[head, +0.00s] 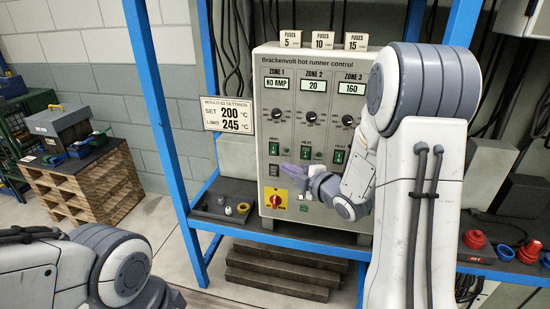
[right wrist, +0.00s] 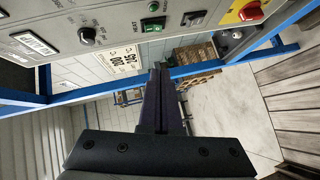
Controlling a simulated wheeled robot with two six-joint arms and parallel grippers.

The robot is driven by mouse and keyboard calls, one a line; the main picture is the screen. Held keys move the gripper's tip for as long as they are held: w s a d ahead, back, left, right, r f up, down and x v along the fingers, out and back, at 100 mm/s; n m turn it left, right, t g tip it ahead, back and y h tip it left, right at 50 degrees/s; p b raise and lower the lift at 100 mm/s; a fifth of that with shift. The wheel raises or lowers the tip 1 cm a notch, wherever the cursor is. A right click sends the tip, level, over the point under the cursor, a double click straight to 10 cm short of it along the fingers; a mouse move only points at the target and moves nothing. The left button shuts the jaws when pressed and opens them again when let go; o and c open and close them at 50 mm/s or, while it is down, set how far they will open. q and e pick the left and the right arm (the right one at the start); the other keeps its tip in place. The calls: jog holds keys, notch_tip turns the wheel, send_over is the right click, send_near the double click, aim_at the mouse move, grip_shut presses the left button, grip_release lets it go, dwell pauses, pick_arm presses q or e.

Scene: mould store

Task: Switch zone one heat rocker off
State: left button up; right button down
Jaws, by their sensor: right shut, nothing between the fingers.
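The control box (head: 262,90) is labelled Brackenvolt hot runner control and has three zone columns. The zone 1 heat rocker (head: 274,149) is the green rocker at the left. It also shows green in the right wrist view (right wrist: 154,24); which way it is tipped is hard to tell. My right gripper (head: 286,169) is in front of the panel's lower left, a little below and right of this rocker. Its fingers are shut and empty; they also show in the right wrist view (right wrist: 160,75), apart from the rocker. My left gripper is out of view.
A black switch (head: 274,170) is just below the zone 1 rocker, with a red rotary knob on a yellow plate (head: 275,198) lower. Green rockers for zone 2 (head: 305,152) and zone 3 (head: 338,156) are to the right. A blue rack post (head: 157,100) stands left.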

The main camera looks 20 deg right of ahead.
aim_at(275, 158)
jog(key=d+p+x, duration=0.1)
jog(key=x, duration=0.3)
jog(key=p+x, duration=0.1)
jog(key=x, duration=0.2)
jog(key=d+p+x, duration=0.1)
jog(key=x, duration=0.3)
jog(key=shift+w+d+f, duration=0.2)
jog(key=shift+w+f, duration=0.2)
jog(key=shift+w, duration=0.15)
